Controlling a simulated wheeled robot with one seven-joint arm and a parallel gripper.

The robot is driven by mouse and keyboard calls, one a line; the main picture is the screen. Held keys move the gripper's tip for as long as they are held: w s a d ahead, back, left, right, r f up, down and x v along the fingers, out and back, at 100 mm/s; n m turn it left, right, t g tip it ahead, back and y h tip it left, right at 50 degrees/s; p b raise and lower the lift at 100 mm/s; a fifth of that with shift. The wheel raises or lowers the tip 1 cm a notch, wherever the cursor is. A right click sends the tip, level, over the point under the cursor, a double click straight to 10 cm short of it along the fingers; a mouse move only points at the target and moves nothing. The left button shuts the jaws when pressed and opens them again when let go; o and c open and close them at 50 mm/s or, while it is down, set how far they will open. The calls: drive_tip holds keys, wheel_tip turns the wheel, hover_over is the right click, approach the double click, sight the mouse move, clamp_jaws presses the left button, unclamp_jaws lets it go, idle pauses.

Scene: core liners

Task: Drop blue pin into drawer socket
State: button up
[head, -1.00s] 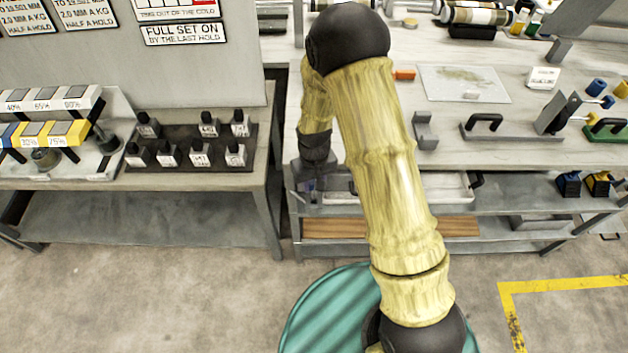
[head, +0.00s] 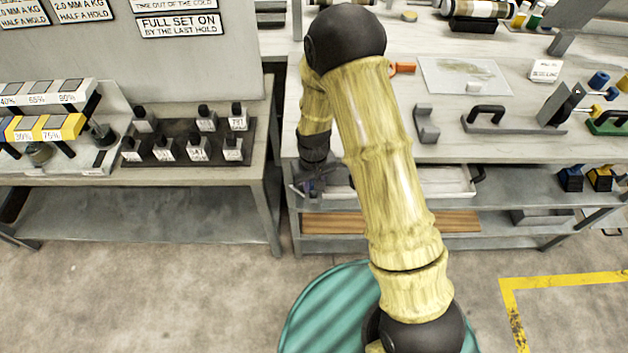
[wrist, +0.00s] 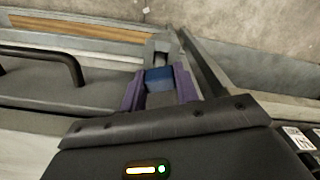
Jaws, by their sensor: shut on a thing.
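My gripper (wrist: 157,84) has two purple fingers shut on a blue pin (wrist: 159,76), whose upper part shows between them in the wrist view. A grey upright piece (wrist: 163,47) lies just beyond the pin; I cannot tell whether they touch. The pale drawer (head: 447,181) with a dark handle (head: 478,177) is under the right bench's top in the head view. In the head view my gripper (head: 312,186) is at the drawer's left end, partly behind my arm. The socket's opening cannot be made out, and the pin's lower end is hidden.
The bench top (head: 455,147) is just above the drawer. A wooden board (head: 340,222) lies on the shelf below.

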drive_tip(key=shift+f+b, duration=0.45)
drive_tip(key=shift+f, duration=0.4)
drive_tip(key=o, duration=1.1)
wheel_tip(320, 180, up, 17)
drive_tip(key=shift+w+r, duration=0.1)
drive_tip(key=shift+r, duration=0.05)
